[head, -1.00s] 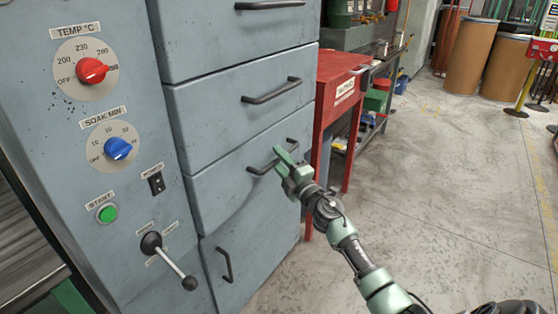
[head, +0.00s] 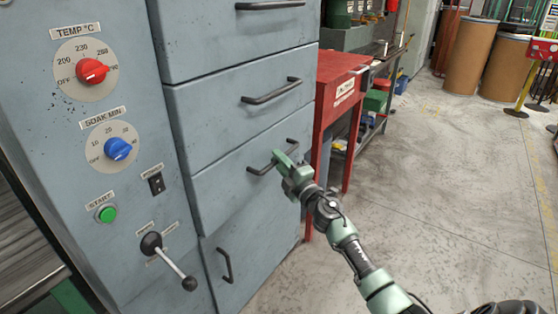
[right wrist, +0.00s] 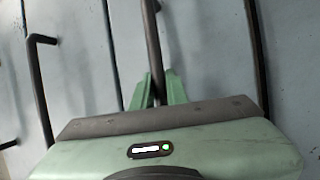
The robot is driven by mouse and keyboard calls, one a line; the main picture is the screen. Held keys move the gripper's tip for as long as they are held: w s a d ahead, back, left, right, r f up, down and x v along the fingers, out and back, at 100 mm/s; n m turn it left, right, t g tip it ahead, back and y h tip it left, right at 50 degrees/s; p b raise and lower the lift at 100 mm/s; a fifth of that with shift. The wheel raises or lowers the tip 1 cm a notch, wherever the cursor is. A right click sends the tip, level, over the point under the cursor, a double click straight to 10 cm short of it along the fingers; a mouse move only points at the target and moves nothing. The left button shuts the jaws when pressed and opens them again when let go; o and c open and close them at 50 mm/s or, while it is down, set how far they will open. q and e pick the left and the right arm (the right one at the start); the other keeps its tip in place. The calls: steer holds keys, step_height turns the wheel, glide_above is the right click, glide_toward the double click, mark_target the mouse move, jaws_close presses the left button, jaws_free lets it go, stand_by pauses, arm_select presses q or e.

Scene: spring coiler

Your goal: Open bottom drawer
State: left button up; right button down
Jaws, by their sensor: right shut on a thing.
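The bottom drawer (head: 215,200) is the lowest of the grey-blue drawer fronts in the head view, with a dark bar handle (head: 258,170). Its front looks about level with the drawer fronts above. My right gripper (head: 282,160) is at the middle of this handle and hides part of it. In the right wrist view the green fingers (right wrist: 158,90) are shut on the handle bar (right wrist: 153,45), one on each side of it. My left gripper is not in view.
A door with an upright handle (head: 225,265) is below the drawer. Left of it is a panel with a red knob (head: 92,71), a blue knob (head: 118,149) and a lever (head: 172,262). A red cabinet (head: 336,105) stands close on the right. Open floor (head: 440,180) lies right of my arm.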

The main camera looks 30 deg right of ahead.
steer(key=shift+f, duration=0.1)
stand_by(0.7)
